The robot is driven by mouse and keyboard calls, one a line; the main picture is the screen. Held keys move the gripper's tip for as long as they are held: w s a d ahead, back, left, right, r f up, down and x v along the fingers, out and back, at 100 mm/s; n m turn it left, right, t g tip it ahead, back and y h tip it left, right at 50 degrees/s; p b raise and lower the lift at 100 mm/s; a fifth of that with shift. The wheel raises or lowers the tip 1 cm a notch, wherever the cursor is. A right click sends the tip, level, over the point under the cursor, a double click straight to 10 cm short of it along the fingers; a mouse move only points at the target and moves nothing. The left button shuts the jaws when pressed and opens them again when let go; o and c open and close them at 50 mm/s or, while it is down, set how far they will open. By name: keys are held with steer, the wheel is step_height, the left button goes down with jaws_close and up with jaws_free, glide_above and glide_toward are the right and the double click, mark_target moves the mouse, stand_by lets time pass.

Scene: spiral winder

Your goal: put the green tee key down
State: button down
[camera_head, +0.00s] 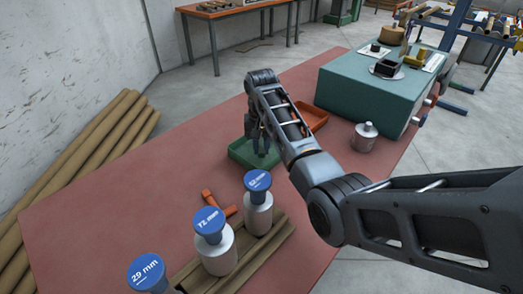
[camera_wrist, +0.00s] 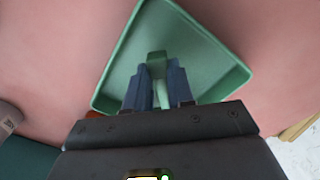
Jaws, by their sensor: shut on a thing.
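My gripper (camera_head: 261,142) points down over the green tray (camera_head: 240,157) on the red table. In the wrist view my gripper (camera_wrist: 158,82) is shut on the green tee key (camera_wrist: 157,58), which shows between the two blue-grey fingers. The green tray (camera_wrist: 212,62) lies beneath and around the key in that view. Most of the key is hidden by the fingers, and the head view does not show it clearly. I cannot tell whether the key touches the tray floor.
An orange tray (camera_head: 315,118) lies behind my arm. An orange tee-shaped tool (camera_head: 214,203) lies near several blue-topped cylinders, one marked 72 mm (camera_head: 215,248). A grey-white canister (camera_head: 365,138) stands by the green machine housing (camera_head: 345,92). The red table (camera_head: 150,180) is clear at left.

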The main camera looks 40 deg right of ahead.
mark_target(261, 149)
steer(key=shift+f, duration=1.05)
steer(key=c, duration=1)
jaws_free()
steer(key=shift+f, duration=0.15)
steer(key=shift+r+p, duration=0.8)
steer(key=shift+r, duration=5.4)
